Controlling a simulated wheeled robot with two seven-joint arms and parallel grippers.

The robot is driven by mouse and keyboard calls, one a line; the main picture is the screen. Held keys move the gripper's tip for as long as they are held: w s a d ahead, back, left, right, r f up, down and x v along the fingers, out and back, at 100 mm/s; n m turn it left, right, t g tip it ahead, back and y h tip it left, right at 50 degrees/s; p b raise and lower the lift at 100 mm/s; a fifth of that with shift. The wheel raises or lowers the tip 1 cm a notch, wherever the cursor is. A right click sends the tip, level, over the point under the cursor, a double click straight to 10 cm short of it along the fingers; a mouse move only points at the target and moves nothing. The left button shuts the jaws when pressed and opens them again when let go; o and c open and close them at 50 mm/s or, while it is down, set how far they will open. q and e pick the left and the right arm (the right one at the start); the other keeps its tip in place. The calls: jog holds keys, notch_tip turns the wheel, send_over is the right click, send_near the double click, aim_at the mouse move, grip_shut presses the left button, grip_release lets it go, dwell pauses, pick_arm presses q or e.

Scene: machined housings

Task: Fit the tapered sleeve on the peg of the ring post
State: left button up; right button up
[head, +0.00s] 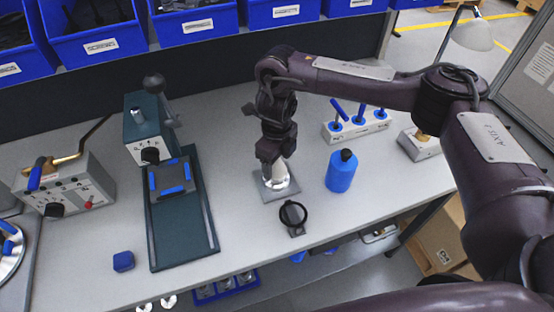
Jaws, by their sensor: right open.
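A pale, shiny tapered sleeve (280,180) stands over a square grey base plate (266,191) on the bench, in the middle of the head view. The plate looks like the foot of the ring post; its peg is hidden by the sleeve and gripper. My right gripper (271,164) points down right at the sleeve's top, with its jaws open. The fingertips partly cover the sleeve, so I cannot tell whether they touch it or how far down it sits. My left gripper is not in view.
A black round-headed tool (293,214) lies just in front of the plate. A blue bottle (341,171) and a block with blue-handled tools (357,124) stand to the right. A green press (182,220) stands left, with a small blue block (123,261) near the front edge.

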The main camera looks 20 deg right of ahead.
notch_tip(320, 180, up, 8)
jog(key=shift+f, duration=0.15)
dwell(0.6)
